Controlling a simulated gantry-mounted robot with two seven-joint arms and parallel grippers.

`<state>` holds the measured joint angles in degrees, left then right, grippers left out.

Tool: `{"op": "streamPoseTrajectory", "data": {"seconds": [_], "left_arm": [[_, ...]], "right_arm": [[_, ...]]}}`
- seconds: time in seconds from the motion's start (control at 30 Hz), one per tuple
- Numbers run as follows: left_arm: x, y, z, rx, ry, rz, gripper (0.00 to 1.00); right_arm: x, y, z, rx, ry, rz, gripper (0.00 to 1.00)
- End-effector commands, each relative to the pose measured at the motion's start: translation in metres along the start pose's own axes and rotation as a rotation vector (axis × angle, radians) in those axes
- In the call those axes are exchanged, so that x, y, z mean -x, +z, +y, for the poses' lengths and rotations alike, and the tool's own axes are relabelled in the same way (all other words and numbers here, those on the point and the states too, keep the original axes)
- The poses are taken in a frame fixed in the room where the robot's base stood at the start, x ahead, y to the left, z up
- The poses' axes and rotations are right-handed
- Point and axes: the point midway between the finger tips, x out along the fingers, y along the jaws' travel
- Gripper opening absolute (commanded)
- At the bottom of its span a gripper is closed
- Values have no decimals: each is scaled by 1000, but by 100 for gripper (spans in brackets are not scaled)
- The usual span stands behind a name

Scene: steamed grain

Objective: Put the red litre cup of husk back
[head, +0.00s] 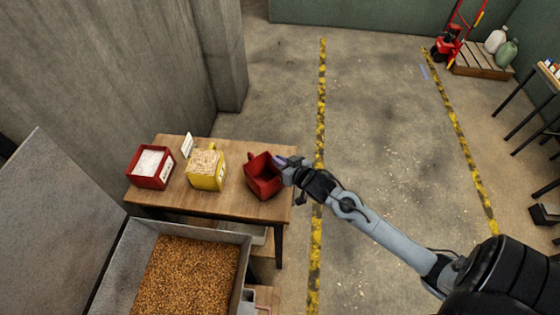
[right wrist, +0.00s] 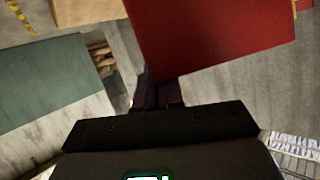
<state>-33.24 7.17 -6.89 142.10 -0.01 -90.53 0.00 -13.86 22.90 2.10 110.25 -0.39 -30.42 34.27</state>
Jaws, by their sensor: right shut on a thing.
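A red cup (head: 263,180) is at the right end of the wooden table (head: 180,201). My right gripper (head: 285,166) is shut on its right side. The cup is tilted and its visible inside looks empty. I cannot tell whether it touches the tabletop. In the right wrist view the cup (right wrist: 210,32) is a large red surface just beyond the dark fingers (right wrist: 157,92). My left gripper is not in view.
A yellow box (head: 206,181) of pale flakes stands left of the cup. A red box (head: 149,180) of white stuff stands farther left, with a small white sign (head: 187,146) between them. A grey bin (head: 247,262) of brown grain is in front.

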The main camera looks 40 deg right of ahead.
Motion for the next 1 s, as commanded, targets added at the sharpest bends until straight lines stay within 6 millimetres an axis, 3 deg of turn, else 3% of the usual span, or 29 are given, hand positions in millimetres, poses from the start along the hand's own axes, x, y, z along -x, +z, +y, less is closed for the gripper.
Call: {"op": "streamPoseTrajectory", "data": {"seconds": [0.03, 0.07, 0.2, 0.63, 0.77, 1.0], "left_arm": [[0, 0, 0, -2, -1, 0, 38], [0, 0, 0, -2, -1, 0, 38], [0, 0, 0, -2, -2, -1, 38], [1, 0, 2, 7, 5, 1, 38], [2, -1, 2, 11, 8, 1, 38], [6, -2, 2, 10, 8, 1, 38]], "right_arm": [[0, 1, 0, -1, 0, 1, 0], [0, 1, 0, 0, 0, 0, 10], [0, 1, 0, 0, 0, 0, 32], [6, 0, 0, 0, 0, -1, 33], [22, 0, 0, 0, 1, -2, 33], [66, 0, 0, 0, 0, -3, 33]]}}
